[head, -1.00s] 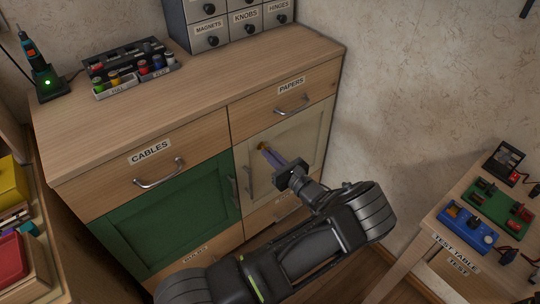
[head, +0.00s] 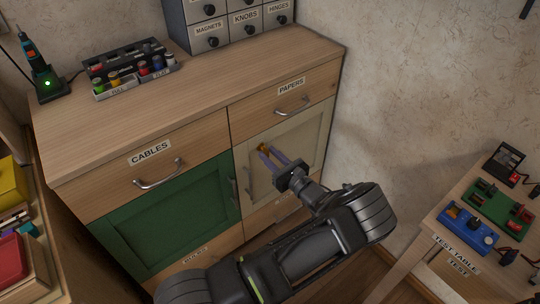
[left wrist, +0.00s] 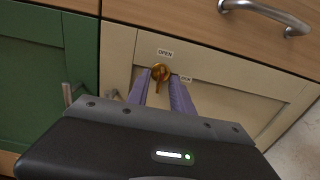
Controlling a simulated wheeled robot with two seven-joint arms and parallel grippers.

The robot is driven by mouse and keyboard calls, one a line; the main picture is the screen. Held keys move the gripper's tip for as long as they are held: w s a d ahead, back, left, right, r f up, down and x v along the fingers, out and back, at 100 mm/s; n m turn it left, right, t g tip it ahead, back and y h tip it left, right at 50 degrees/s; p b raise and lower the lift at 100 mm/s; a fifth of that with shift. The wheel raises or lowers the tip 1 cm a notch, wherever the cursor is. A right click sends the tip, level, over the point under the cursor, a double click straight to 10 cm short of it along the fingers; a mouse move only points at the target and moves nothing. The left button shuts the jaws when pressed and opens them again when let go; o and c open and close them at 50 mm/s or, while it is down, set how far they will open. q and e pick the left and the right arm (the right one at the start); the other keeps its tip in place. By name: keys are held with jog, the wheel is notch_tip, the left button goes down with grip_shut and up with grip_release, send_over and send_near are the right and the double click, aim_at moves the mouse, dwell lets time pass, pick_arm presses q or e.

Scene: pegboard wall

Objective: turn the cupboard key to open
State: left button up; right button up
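The cream cupboard door (head: 306,139) is shut. A brass key (left wrist: 160,73) sits in it near the top left, and it also shows small in the head view (head: 264,147). In the left wrist view an OPEN label (left wrist: 165,53) is above the key, and a second, partly hidden label (left wrist: 186,79) is to its right. The key's narrow part points down. My left gripper (left wrist: 160,90) is open, with one purple finger on each side of the key. I cannot tell if either finger touches it. My right gripper is not in view.
A green door (head: 165,215) is to the left, with a bar handle near the key. The PAPERS drawer (head: 285,105) is just above the cream door. A test table (head: 455,240) with devices stands at the right.

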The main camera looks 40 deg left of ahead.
pick_arm(q)
jog(key=v, duration=0.7)
jog(key=shift+d, duration=0.3)
jog(key=shift+s, duration=0.15)
